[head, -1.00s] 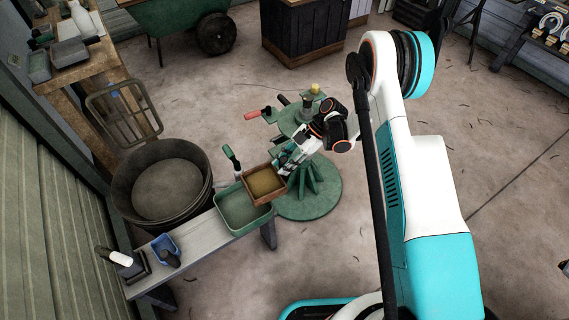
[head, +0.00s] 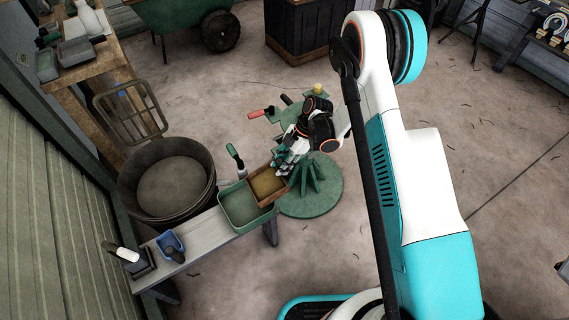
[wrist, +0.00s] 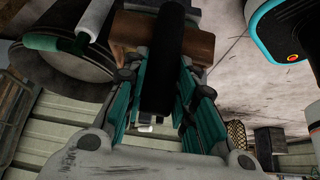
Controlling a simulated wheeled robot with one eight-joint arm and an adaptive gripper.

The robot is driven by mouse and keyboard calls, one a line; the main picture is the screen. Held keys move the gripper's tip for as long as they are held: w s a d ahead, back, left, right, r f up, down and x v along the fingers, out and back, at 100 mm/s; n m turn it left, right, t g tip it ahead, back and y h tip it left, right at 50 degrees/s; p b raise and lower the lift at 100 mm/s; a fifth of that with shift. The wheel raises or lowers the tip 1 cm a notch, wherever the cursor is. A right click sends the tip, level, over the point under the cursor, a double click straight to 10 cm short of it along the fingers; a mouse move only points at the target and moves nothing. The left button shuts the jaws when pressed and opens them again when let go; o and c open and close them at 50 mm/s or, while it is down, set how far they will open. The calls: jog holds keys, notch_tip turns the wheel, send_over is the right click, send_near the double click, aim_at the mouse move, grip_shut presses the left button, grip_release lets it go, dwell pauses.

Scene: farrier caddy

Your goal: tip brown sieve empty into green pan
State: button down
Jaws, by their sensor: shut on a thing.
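The brown sieve (head: 267,184) is a square wooden frame with a yellowish-brown inside; I cannot tell whether that is mesh or loose contents. It is roughly level, over the right side of the green pan (head: 237,222). My gripper (head: 286,168) is shut on the sieve at its far right side. In the wrist view, the fingers (wrist: 160,100) reach toward the sieve's brown wooden side (wrist: 193,46), with a dark bar between them. The green pan sits on the grey bench, and its visible inside looks empty. Part of the pan is hidden under the sieve.
A green round stand (head: 318,195) with tools is right of the bench (head: 205,243). A large dark tub (head: 170,188) is behind the bench. A blue scoop (head: 169,243) and a white-handled brush (head: 124,252) are at the bench's left end.

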jog(key=shift+s+a+r+t+h+p, duration=0.1)
jog(key=shift+a+r+t+h+p, duration=0.1)
jog(key=shift+r+h, duration=0.15)
jog(key=shift+s+a+r+t+h+p, duration=0.15)
jog(key=shift+r+h, duration=0.1)
jog(key=shift+r, duration=0.2)
jog(key=a+h, duration=0.1)
jog(key=s+a+r+t+h, duration=0.1)
jog(key=a+r+h, duration=0.1)
jog(key=shift+s+a+r+t+h+p, duration=0.25)
jog(key=shift+s+a+t+h+p, duration=0.05)
jog(key=shift+t+h+p, duration=0.1)
jog(key=shift+s+a+r+t+h+b, duration=0.2)
jog(key=shift+s+a+h, duration=0.05)
jog(key=shift+a+h, duration=0.25)
jog(key=shift+s+a+r+t+h+b, duration=0.15)
jog(key=shift+s+a+h+b, duration=0.1)
jog(key=shift+a+h, duration=0.2)
jog(key=shift+a, duration=0.1)
dwell(0.4)
jog(key=shift+s+a+t+h+b, duration=0.45)
jog(key=shift+a+h+b, duration=0.15)
jog(key=shift+a, duration=0.25)
dwell(0.6)
